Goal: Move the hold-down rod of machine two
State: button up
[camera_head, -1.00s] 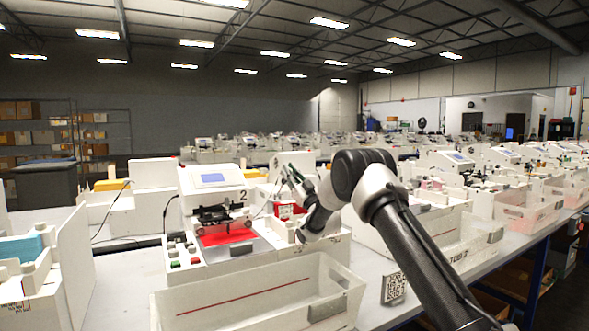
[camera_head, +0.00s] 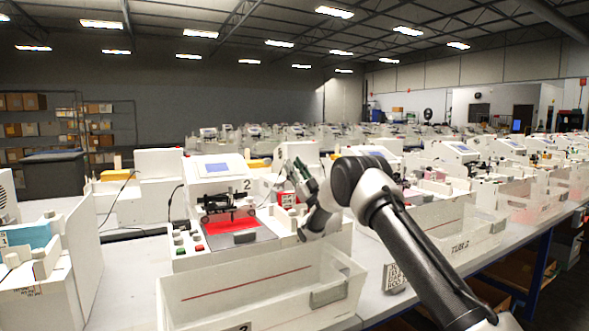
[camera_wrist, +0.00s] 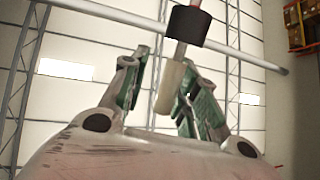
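Machine two (camera_head: 216,172), a white plotter with a grey-blue screen and a "2", stands left of my arm in the head view. A black carriage (camera_head: 226,206) sits over its red bed (camera_head: 232,225). I cannot clearly pick out the hold-down rod. My gripper (camera_head: 302,178) is raised beside the machine's right side, fingers tilted up. In the wrist view the green-padded fingers (camera_wrist: 166,72) are parted. A cream piece (camera_wrist: 169,88) on a thin stem with a black block (camera_wrist: 188,27) appears between them; its depth and any contact are unclear.
A clear-walled bin (camera_head: 250,290) stands in front of machine two. Green and red buttons (camera_head: 188,242) are on the machine's left front. A red-and-white item (camera_head: 288,199) sits just behind my gripper. More white machines line the tables to the right and behind.

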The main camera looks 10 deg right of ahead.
jog(key=shift+f, duration=0.15)
jog(key=shift+s+d+f, duration=0.2)
jog(key=shift+f, duration=0.05)
jog(key=s+d+f, duration=0.1)
jog(key=s+d, duration=0.6)
jog(key=s, duration=0.4)
jog(key=shift+d+f, duration=0.25)
jog(key=shift+d, duration=0.05)
jog(key=shift+s, duration=0.1)
